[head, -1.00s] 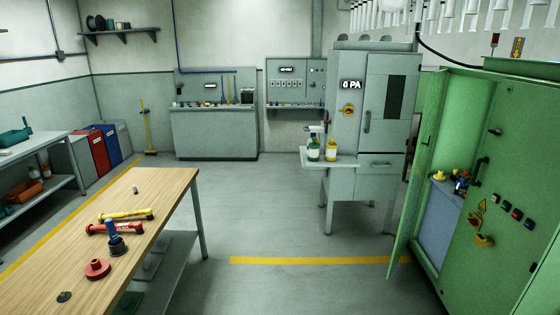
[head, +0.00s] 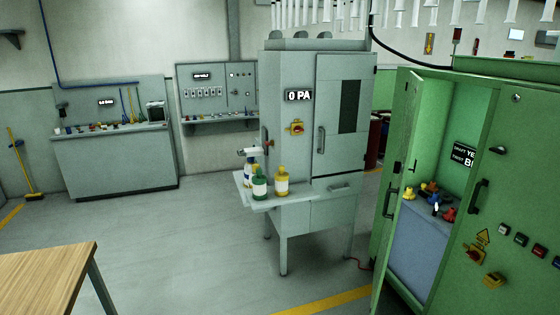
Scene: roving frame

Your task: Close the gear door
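A green cabinet (head: 503,190) stands at the right of the head view. Its left door (head: 394,190) is swung open and seen at a steep angle. The opening shows a grey-blue block (head: 422,240) with yellow, red and blue parts (head: 435,199) on top, and a black label (head: 464,155) behind them. The right front panel has a dark handle (head: 479,196), and looks flush with the cabinet. I cannot tell for sure which part is the gear door. Neither gripper is in view.
A grey machine (head: 318,150) reading "0 PA" stands left of the cabinet, with bottles (head: 260,182) on its side shelf. A wooden table (head: 45,285) fills the lower left corner. The floor (head: 190,250) between is clear. A grey bench (head: 115,160) stands at the back.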

